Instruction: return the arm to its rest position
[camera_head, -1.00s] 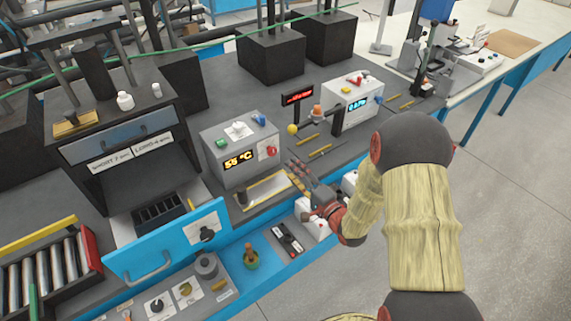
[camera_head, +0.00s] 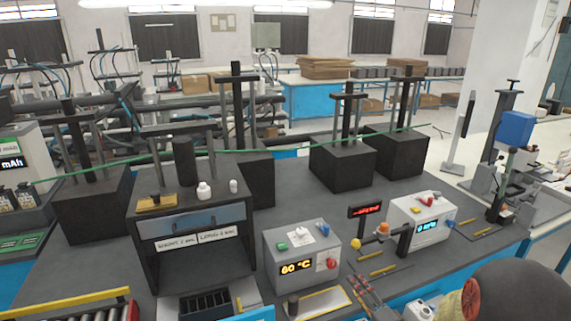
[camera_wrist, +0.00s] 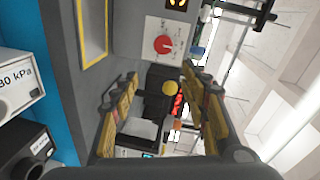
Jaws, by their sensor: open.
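My gripper (camera_wrist: 163,115) is open and empty in the wrist view, its two yellow-and-dark fingers spread apart. In the head view my gripper's fingers (camera_head: 368,293) show low in the picture, just right of the grey heater box (camera_head: 302,256), whose display reads 60 °C. My arm's dark, rounded joint fills the lower right corner of the head view; much of the arm is cut off below. In the wrist view a yellow ball (camera_wrist: 169,88) shows between the fingers, farther off. A red knob (camera_wrist: 164,44) on a pale panel shows above them.
A yellow-edged tray (camera_head: 319,303) lies in front of the heater box. A white box with a blue display (camera_head: 420,221) and a red-lit sign (camera_head: 365,209) stand to the right. A dark oven-like cabinet (camera_head: 190,240) stands left. Black press blocks (camera_head: 343,160) stand behind.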

